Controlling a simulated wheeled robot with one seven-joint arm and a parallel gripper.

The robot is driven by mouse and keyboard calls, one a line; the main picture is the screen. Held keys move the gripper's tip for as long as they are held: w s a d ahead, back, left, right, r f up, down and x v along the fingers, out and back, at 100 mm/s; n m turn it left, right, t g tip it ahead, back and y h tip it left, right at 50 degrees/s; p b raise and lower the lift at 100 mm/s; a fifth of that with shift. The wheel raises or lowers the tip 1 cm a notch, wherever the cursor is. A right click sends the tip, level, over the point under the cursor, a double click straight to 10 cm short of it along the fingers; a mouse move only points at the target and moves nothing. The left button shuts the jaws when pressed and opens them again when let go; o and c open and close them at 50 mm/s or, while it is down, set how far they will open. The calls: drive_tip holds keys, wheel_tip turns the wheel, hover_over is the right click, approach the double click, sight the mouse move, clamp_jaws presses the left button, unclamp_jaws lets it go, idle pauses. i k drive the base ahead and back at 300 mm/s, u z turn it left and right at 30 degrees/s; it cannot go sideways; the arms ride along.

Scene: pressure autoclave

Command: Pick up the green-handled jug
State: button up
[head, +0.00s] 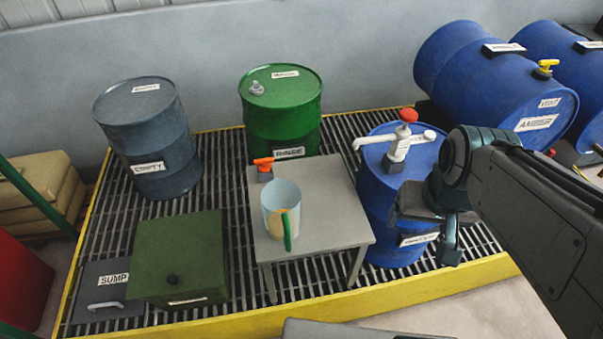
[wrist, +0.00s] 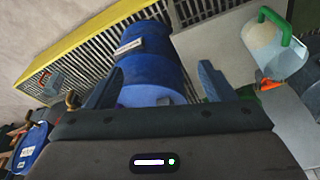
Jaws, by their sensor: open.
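The green-handled jug (head: 281,209) is a pale, see-through cup standing upright on a small grey table (head: 325,220). Its green handle (head: 287,232) faces the front. Something tan shows low in the jug. In the wrist view the jug (wrist: 270,47) is at the top right, outside the jaws. My gripper (head: 428,243) is to the right of the jug and table, in front of the blue pump drum. It is open and empty; its two fingers (wrist: 157,85) show in the wrist view with the blue drum beyond them.
A blue drum (head: 381,205) with a white, red-knobbed pump (head: 402,143) stands right of the table. An orange-handled item (head: 264,168) sits behind the jug. Green RINSE drum (head: 281,120), grey EMPTY drum (head: 147,140) and green box (head: 180,262) stand on the yellow-edged grating.

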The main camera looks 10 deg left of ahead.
sight(281, 198)
drive_tip(key=u, duration=0.45)
drive_tip(key=k, duration=0.55)
drive_tip(key=u, duration=1.05)
drive_tip(key=i, duration=0.75)
drive_tip(key=z, duration=0.3)
